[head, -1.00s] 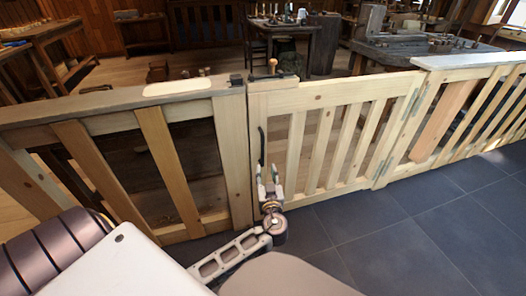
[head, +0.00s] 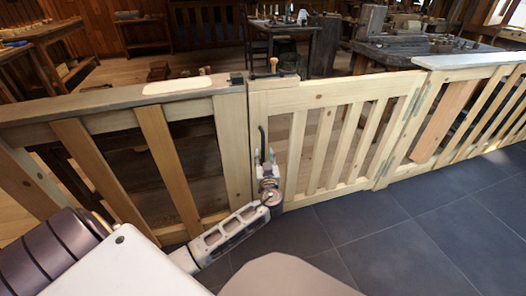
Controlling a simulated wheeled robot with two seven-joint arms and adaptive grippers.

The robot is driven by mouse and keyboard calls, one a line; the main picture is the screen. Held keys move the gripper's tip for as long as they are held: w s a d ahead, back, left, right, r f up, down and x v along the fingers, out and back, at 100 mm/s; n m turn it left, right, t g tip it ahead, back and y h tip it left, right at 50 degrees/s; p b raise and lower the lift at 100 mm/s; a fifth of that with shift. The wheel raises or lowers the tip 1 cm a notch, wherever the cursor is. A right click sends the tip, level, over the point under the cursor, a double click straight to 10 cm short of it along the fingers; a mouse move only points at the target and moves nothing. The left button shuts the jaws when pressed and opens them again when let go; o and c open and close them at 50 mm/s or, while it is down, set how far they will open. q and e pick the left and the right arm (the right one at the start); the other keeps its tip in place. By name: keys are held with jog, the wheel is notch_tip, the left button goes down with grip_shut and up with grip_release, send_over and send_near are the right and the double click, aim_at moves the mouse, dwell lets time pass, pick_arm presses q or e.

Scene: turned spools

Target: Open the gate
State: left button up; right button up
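The gate (head: 335,95) is a pale slatted wooden panel, hinged at its right side, and it stands in line with the fence, looking closed. A dark upright handle (head: 262,138) is on its left stile. A wooden knob (head: 273,64) stands on its top left corner, beside a small black latch part (head: 237,79) on the fence post. My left gripper (head: 265,157) points up and forward at the lower end of the handle. Its fingers look apart, with the handle's lower end near or between them; contact cannot be told. My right gripper is out of view.
A slatted fence (head: 165,165) with a capped rail runs left of the gate, and another fence section (head: 465,110) runs right. Dark floor tiles (head: 375,235) in front are clear. Behind stand a small table (head: 300,25) and workbenches.

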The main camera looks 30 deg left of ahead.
aim_at(263, 151)
pick_arm(q)
jog(key=x, duration=0.3)
jog(key=shift+w+a, duration=0.2)
jog(key=shift+a, duration=0.05)
jog(key=shift+w+a+b, duration=0.3)
jog(key=shift+w+a, duration=0.05)
jog(key=shift+w, duration=0.05)
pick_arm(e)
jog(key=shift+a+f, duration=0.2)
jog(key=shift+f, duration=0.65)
pick_arm(q)
jog(key=shift+c, duration=0.3)
grip_shut()
